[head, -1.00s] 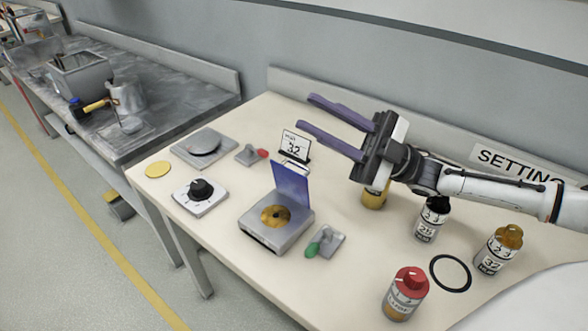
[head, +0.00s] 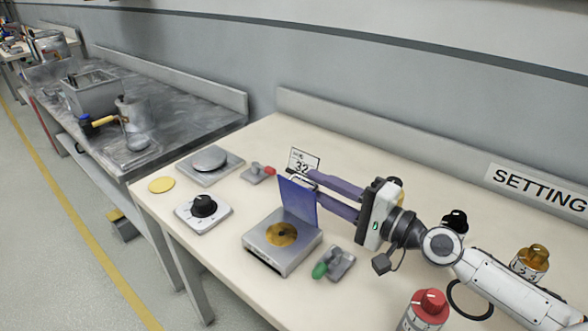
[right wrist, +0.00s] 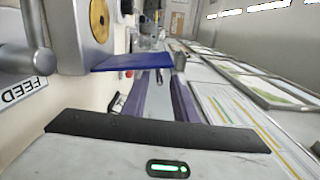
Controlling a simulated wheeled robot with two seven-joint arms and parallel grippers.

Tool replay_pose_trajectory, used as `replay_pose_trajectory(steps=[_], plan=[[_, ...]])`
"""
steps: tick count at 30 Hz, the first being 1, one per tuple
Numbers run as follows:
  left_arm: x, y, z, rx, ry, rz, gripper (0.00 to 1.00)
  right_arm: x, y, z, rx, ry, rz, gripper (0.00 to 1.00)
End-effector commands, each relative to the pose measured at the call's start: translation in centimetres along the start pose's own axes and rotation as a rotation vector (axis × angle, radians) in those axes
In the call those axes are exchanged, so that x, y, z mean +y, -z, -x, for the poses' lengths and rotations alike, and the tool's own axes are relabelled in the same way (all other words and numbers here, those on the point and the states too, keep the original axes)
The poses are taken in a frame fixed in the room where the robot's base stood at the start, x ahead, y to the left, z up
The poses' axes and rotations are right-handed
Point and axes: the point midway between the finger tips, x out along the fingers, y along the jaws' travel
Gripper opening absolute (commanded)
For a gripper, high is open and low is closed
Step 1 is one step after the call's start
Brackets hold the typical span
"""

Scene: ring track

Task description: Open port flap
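The blue port flap (head: 299,199) stands roughly upright at the back edge of a silver box (head: 268,257). The box's round gold port (head: 281,234) is uncovered. In the right wrist view the flap (right wrist: 133,61) appears edge-on beside the gold port (right wrist: 99,20). My right gripper (head: 317,188) is open, its two purple fingers level behind the flap, on the side away from the port. The flap hides part of the nearer finger; I cannot tell whether they touch. The fingers (right wrist: 161,88) are apart with nothing visibly held between them. My left gripper is not in view.
A dial (head: 203,207) and round-plated scale (head: 210,164) are left. A number card (head: 303,160) stands near the fingers.

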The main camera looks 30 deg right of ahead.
Motion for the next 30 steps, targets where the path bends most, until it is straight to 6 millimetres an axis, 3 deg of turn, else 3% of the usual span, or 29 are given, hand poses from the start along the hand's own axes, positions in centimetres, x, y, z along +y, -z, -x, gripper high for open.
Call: replay_pose_trajectory(steps=[1,12,26,30], plan=[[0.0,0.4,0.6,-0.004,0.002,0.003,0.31,-0.6,0.1,-0.9,0.001,0.004,-0.001,0.26],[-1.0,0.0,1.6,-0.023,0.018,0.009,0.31,-0.2,0.1,-6.0,0.002,0.003,0.001,0.26],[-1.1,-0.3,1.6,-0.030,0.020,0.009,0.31,0.1,0.0,-7.0,0.001,0.000,0.004,0.26],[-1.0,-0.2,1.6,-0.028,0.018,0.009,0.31,0.0,0.0,-7.0,0.001,0.000,0.004,0.03]])
